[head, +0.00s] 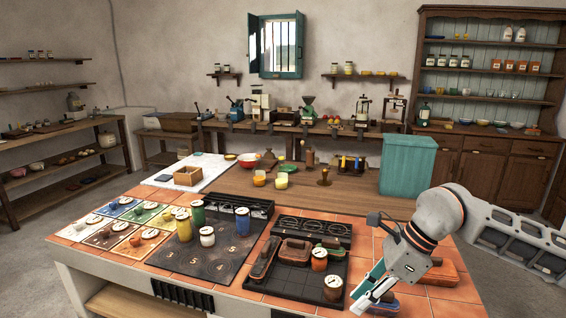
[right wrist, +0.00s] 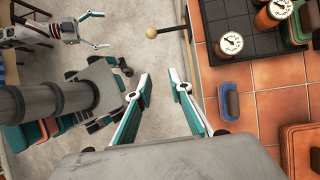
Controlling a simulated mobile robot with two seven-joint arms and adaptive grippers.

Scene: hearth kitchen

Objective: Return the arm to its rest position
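My right arm (head: 515,235) comes in from the right in the head view. Its gripper (head: 372,292) hangs at the counter's front right edge. In the right wrist view the right gripper (right wrist: 160,78) has its teal fingers apart with nothing between them, over the floor beside the tiled counter edge. My left gripper (right wrist: 104,31) shows at the upper left of the right wrist view, its fingers spread and empty, over the floor. The left arm is not in the head view.
The tiled counter (head: 245,284) holds a black tray (head: 290,278) with jars. A blue-based block (right wrist: 235,88) and an orange-brown case (right wrist: 300,148) lie near the right gripper. A round-ended stick (right wrist: 152,32) juts past the counter edge. A teal box (head: 407,164) stands farther back.

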